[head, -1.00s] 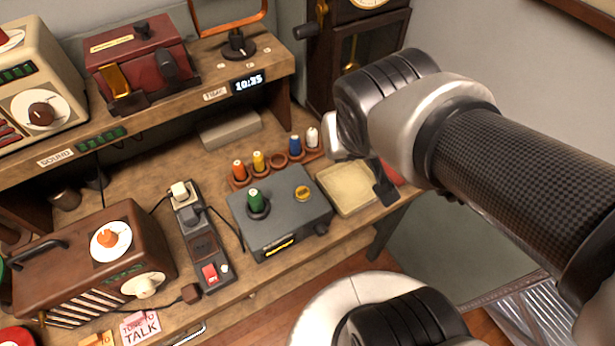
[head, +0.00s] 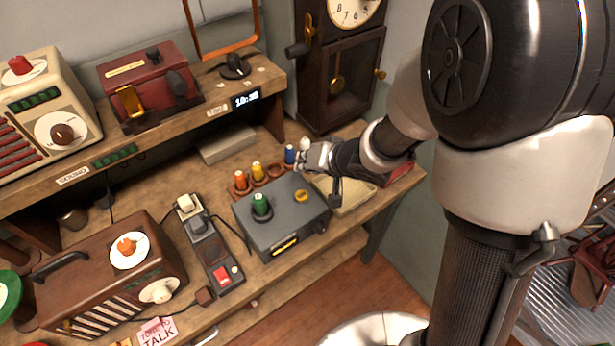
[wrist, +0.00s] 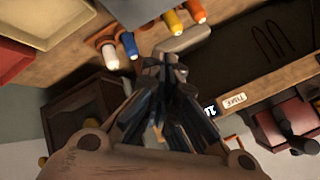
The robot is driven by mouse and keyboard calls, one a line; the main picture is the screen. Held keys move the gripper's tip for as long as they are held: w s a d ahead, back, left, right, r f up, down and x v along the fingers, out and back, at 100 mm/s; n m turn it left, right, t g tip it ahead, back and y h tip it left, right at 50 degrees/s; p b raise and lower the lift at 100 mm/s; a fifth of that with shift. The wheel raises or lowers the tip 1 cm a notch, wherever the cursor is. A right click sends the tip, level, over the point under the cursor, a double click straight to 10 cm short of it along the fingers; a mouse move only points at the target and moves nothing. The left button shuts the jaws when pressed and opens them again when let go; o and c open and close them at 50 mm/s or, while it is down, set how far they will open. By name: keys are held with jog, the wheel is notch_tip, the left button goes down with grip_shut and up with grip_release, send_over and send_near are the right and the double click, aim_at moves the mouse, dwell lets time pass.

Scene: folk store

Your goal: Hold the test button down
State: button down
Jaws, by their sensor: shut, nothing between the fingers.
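The grey box (head: 280,216) stands on the bench with a green-capped piece (head: 261,204) in its top and a lit yellow strip on its front. A round yellow button (head: 302,196) sits on its top right; I cannot read any label that names it the test button. My gripper (head: 304,160) is shut and empty, above and behind the box near the rack, apart from the yellow button. In the wrist view my shut fingers (wrist: 165,62) point towards the shelf side; the yellow button does not show clearly there.
A rack behind the box holds orange (head: 240,180), yellow (head: 257,171) and blue (head: 290,154) capped pieces; a white one stands close to my gripper. A cream tray (head: 350,198) lies right of the box. A switch strip (head: 212,250) lies left. The shelf (head: 190,125) overhangs behind.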

jog(key=shift+f, duration=0.15)
jog(key=b, duration=0.9)
send_over(305, 194)
notch_tip(305, 194, down, 8)
jog(key=shift+r, duration=0.2)
jog(key=shift+f+b, duration=0.35)
jog(key=shift+f, duration=0.1)
jog(key=shift+f, duration=0.15)
dwell(0.6)
jog(key=shift+f, duration=0.3)
jog(key=shift+f+b, duration=0.3)
jog(key=shift+f, duration=0.25)
dwell(1.4)
jog(key=shift+r, duration=0.1)
dwell(1.1)
jog(key=shift+r+p, duration=0.9)
jog(key=shift+p, duration=0.35)
jog(key=shift+r, duration=0.1)
